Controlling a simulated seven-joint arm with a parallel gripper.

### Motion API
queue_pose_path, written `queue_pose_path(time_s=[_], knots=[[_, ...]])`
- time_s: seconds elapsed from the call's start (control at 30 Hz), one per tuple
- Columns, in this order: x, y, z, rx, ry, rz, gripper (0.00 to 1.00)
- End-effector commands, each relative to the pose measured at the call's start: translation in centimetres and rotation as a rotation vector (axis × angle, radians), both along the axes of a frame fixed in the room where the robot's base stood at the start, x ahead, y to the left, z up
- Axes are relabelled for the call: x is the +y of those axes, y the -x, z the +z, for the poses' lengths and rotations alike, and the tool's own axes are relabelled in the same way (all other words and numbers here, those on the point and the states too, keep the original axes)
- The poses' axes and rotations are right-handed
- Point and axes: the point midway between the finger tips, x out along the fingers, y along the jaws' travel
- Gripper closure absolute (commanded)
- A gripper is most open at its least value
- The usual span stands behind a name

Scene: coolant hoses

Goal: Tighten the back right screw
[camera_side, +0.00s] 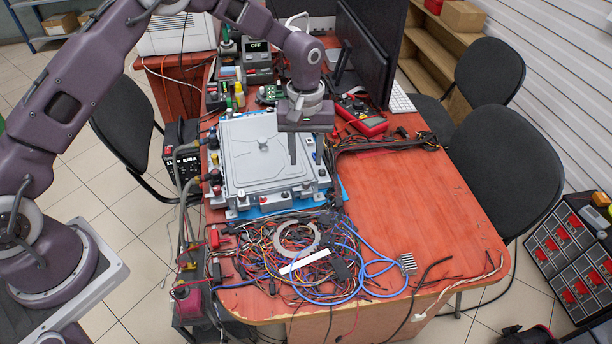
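A light grey metal unit (255,160) with a flat lid sits on a blue mat (342,190) on the red-brown table. Coloured hose fittings line its left side, and small knobs show along its front edge. My gripper (293,160) points down over the right part of the lid, near its back right corner. The back right screw cannot be made out; the gripper covers part of that corner.
A tangle of wires (290,262) with a grey ring covers the table's front. A red multimeter (362,116) and black cables (385,143) lie right of the unit. A monitor (365,55) stands behind. Black chairs stand around.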

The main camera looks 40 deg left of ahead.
Motion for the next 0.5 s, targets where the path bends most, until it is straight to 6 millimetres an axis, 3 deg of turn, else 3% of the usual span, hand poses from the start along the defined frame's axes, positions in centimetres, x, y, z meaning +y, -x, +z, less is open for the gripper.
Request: queue_pose_path(time_s=[0.3,0.5], knots=[[-0.1,0.0,-5.7,0.007,0.001,0.006,0.60],[0.0,0.0,-7.4,0.004,0.002,0.006,0.60]])
